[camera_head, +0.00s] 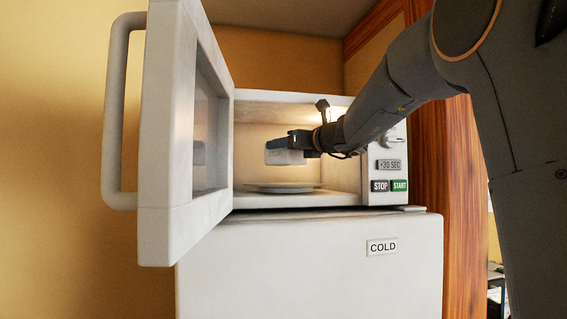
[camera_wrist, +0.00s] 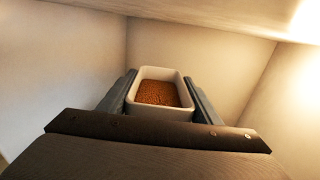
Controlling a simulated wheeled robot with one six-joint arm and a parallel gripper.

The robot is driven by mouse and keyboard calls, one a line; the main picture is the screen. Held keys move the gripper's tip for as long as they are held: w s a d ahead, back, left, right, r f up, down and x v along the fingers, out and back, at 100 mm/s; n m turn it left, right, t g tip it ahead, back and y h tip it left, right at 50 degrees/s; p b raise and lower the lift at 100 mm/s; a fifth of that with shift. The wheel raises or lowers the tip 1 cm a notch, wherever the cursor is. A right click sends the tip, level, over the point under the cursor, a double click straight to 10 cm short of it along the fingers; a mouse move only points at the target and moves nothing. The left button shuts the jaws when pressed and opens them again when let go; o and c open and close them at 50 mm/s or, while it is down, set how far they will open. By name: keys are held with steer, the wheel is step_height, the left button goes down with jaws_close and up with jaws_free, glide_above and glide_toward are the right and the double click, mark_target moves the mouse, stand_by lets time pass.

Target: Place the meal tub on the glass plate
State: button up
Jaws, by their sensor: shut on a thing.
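The meal tub (camera_head: 285,157) is a small pale rectangular tub held in the microwave, above the glass plate. In the wrist view the tub (camera_wrist: 160,92) is open-topped with brown grainy food inside. My gripper (camera_head: 290,146) is shut on the tub, with one finger along each side in the wrist view (camera_wrist: 162,98). The glass plate (camera_head: 283,187) is a shallow pale disc on the microwave floor. A gap shows between tub and plate. The plate is hidden in the wrist view.
The microwave door (camera_head: 170,130) is swung open to the left. The control panel (camera_head: 391,165) with START and STOP buttons is right of the opening. The microwave stands on a white unit marked COLD (camera_head: 310,265). Walls and ceiling surround my gripper closely.

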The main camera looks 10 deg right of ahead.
mark_target(299, 162)
step_height(299, 162, down, 4)
steer(key=shift+f, duration=0.1)
steer(key=shift+w+f, duration=0.15)
steer(key=shift+f, duration=0.2)
steer(key=shift+f, duration=0.2)
steer(key=o, duration=1.4)
steer(key=shift+r, duration=0.1)
steer(key=shift+d, duration=0.1)
steer(key=b+v, duration=0.4)
steer(key=v, duration=0.7)
steer(key=shift+s, duration=0.45)
